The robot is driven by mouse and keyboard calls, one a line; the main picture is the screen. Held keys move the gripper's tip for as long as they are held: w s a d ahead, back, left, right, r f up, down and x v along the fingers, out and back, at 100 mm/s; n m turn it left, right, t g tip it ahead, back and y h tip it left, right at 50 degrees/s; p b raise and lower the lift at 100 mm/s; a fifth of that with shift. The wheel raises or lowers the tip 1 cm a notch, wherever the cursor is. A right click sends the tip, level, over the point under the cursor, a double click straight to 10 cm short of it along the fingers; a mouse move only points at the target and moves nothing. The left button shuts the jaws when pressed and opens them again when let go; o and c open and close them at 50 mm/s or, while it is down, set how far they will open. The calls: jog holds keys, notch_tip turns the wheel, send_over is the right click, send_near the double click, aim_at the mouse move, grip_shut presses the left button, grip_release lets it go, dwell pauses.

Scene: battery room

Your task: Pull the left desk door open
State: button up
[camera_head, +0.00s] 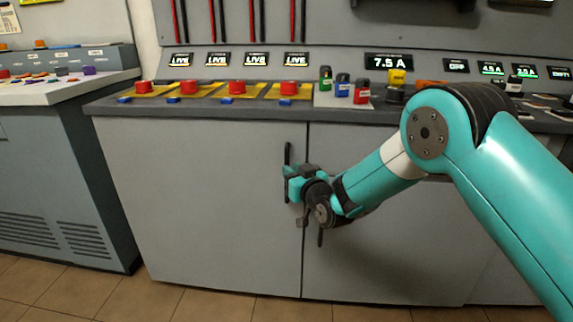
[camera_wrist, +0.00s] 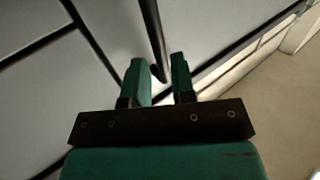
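The left desk door (camera_head: 200,200) is a grey panel, flush with the desk front and shut. Its dark vertical bar handle (camera_head: 287,155) stands near the door's right edge, partly hidden behind my gripper (camera_head: 291,184). In the wrist view the dark handle bar (camera_wrist: 153,35) runs down between the two teal fingers of my gripper (camera_wrist: 159,75). The fingers are apart, one on each side of the bar, with a small gap visible. Whether either finger touches the bar is hard to tell.
The right desk door (camera_head: 390,250) is shut, with its own dark handle (camera_head: 320,237) just below my wrist. Red buttons (camera_head: 237,87) line the desk top (camera_head: 200,105) above. A second console (camera_head: 60,180) stands at left. Tiled floor (camera_head: 190,302) in front is clear.

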jog(key=shift+x, duration=1.9)
